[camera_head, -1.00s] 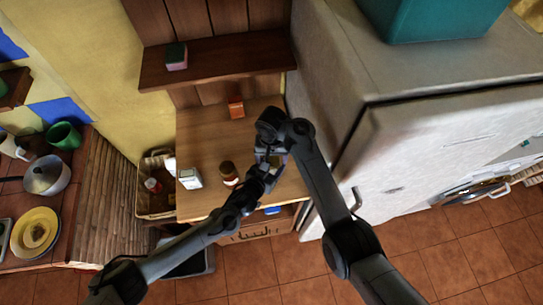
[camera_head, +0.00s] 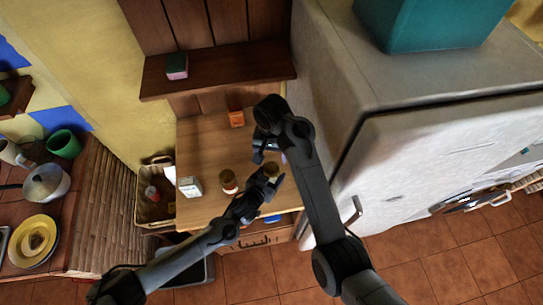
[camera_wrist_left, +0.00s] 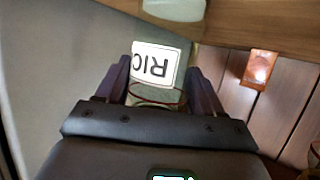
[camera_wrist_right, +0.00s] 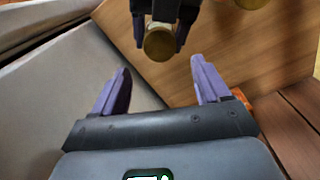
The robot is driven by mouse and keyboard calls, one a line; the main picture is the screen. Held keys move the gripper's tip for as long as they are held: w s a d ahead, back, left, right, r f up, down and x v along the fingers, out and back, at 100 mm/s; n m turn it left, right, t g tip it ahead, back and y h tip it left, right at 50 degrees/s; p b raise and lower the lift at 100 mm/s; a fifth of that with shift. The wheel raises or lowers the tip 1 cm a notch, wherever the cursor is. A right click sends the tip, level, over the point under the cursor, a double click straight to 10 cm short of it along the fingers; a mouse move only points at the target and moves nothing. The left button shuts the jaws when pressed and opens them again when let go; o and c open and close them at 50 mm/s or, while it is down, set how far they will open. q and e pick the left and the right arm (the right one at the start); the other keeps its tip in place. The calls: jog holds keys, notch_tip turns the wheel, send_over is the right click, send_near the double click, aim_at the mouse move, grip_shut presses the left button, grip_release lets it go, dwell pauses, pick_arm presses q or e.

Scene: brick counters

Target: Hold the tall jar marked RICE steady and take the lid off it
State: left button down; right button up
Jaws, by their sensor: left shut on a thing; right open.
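The tall jar (camera_head: 272,169) is in my left gripper (camera_head: 269,178) over the counter's right part in the head view. In the left wrist view its white label (camera_wrist_left: 155,65), reading RIC upside down, sits between the fingers (camera_wrist_left: 160,88). My left gripper is shut on the jar. The gold round lid (camera_wrist_right: 160,43) is on the jar in the right wrist view, beyond my right gripper's fingertips. My right gripper (camera_wrist_right: 162,80) is open and empty, close to the jar but apart from it. In the head view my right gripper (camera_head: 266,150) is partly hidden by its own arm.
A second jar (camera_head: 228,182) and a white box (camera_head: 190,187) stand left on the wooden counter (camera_head: 210,145). An orange object (camera_head: 236,119) is at the back. The fridge (camera_head: 400,150) rises close on the right. A basket (camera_head: 155,205) stands left of the counter.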

aim_at(271, 168)
jog(key=shift+f, duration=3.9)
jog(key=c, duration=1.1)
jog(key=shift+o, duration=0.2)
jog(key=n, duration=0.3)
jog(key=o, duration=1.2)
jog(key=shift+c, duration=0.2)
